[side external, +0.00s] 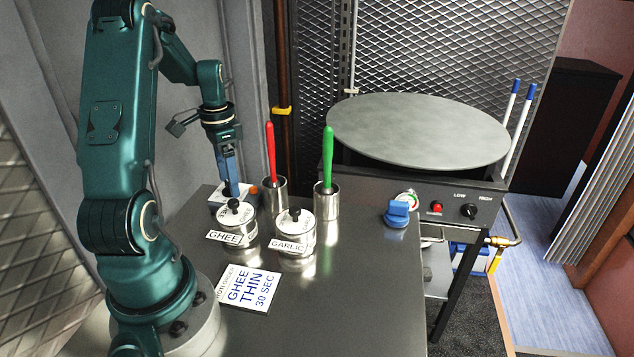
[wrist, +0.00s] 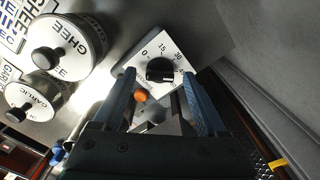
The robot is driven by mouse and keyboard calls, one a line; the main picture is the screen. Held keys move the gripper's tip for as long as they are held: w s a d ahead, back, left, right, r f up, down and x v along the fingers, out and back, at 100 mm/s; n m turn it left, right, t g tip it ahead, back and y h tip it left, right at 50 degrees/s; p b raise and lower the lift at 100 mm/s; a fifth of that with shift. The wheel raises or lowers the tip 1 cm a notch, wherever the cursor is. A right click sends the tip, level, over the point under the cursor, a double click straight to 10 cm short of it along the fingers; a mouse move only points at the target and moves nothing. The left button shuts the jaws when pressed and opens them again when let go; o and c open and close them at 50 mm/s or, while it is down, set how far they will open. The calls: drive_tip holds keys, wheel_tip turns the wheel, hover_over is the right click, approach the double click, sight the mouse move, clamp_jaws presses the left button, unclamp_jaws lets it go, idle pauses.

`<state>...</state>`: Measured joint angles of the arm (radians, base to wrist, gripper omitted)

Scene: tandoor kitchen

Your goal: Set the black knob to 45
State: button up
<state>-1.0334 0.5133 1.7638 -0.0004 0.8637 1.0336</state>
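The black knob (wrist: 160,70) sits on a white dial plate (wrist: 147,46) marked 0, 15 and 30, with a further mark partly hidden by a finger. I cannot make out a clear pointer on the knob. My gripper (wrist: 159,80) is open and empty, its two blue fingers on either side of the knob in the wrist view. Contact and exact height above it cannot be told. In the side view my gripper (side external: 233,192) points down behind the ghee pot, which hides most of the dial.
An orange button (wrist: 140,96) is beside the knob. The ghee pot (side external: 236,222) and garlic pot (side external: 294,235) stand close in front. Steel cups with red (side external: 270,152) and green (side external: 328,156) handles are to the right. A stove knob (side external: 469,211) is far right.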

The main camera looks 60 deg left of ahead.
drive_tip(key=shift+r, duration=2.55)
